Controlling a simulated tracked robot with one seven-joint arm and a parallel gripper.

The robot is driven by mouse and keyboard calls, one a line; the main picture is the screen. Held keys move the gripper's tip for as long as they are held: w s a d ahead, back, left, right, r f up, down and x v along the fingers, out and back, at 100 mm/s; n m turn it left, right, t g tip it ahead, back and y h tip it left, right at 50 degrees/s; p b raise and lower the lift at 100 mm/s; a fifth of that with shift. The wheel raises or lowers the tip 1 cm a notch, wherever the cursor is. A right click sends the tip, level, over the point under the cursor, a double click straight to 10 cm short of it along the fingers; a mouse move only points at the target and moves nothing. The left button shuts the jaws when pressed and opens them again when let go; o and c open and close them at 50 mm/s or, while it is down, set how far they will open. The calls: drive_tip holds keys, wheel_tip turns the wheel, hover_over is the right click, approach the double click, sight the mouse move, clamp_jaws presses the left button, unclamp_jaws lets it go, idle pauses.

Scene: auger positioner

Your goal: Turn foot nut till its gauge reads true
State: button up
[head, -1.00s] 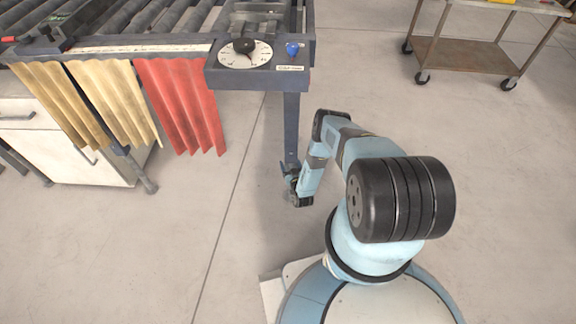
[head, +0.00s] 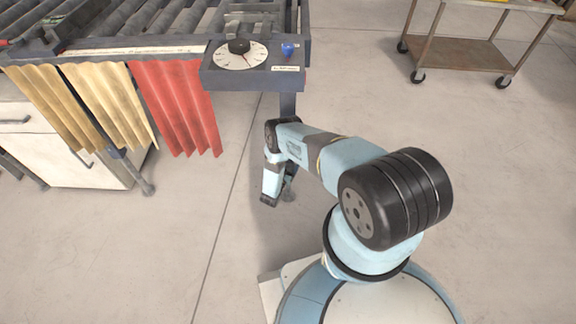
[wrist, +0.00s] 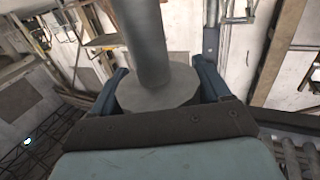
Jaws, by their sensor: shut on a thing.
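The foot nut (wrist: 158,92) is a grey round piece on a thick grey rod (wrist: 146,40) in the wrist view. My gripper (wrist: 160,78) has one blue finger on each side of it and is shut on it. In the head view my gripper (head: 272,196) is low at the foot of the conveyor's dark leg (head: 288,105), and my arm hides the nut there. The gauge (head: 242,57) is a white round dial with a black centre piece on the conveyor's corner plate. Its reading is too small to make out.
A blue knob (head: 287,50) sits beside the gauge. Red (head: 175,105) and tan (head: 110,100) curtain strips hang from the conveyor edge, left of my arm. A white cabinet (head: 75,160) stands behind them. A wheeled cart (head: 475,50) is at the upper right. The floor between is clear.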

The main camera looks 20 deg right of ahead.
drive_tip(key=shift+a+m+g+h, duration=0.1)
drive_tip(key=shift+m+g+h, duration=1.1)
drive_tip(key=shift+g+h, duration=0.1)
drive_tip(key=shift+g, duration=0.1)
drive_tip(key=o, duration=0.7)
drive_tip(key=shift+o, duration=1.3)
drive_tip(key=shift+d, duration=0.2)
drive_tip(key=shift+s, duration=0.1)
drive_tip(key=v, duration=1.3)
drive_tip(key=shift+s+a, duration=0.2)
drive_tip(key=shift+a, duration=0.15)
